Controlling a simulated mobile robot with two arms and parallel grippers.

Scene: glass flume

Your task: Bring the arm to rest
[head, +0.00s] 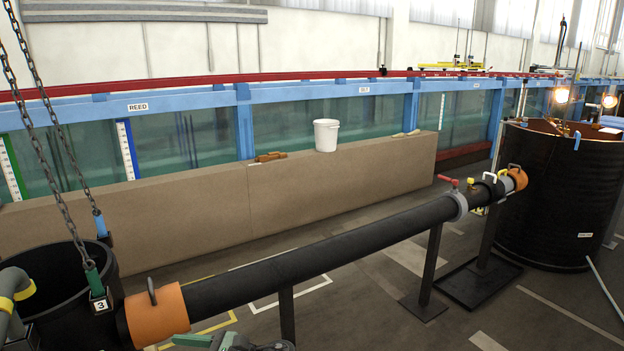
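Neither of my grippers can be made out in the head view. A green and grey piece (225,342) shows at the bottom edge, cut off by the frame; I cannot tell what it is. A grey bent shape with yellow bands (14,288) comes in at the lower left edge, also cut off; I cannot tell whether it is a pipe or part of an arm.
A long black pipe (330,248) with orange end collars runs from a black tub (55,280) at lower left to a large black tank (555,200) at right. Chains (55,130) hang at left. A white bucket (326,135) stands on the brown ledge (200,208) before the glass flume.

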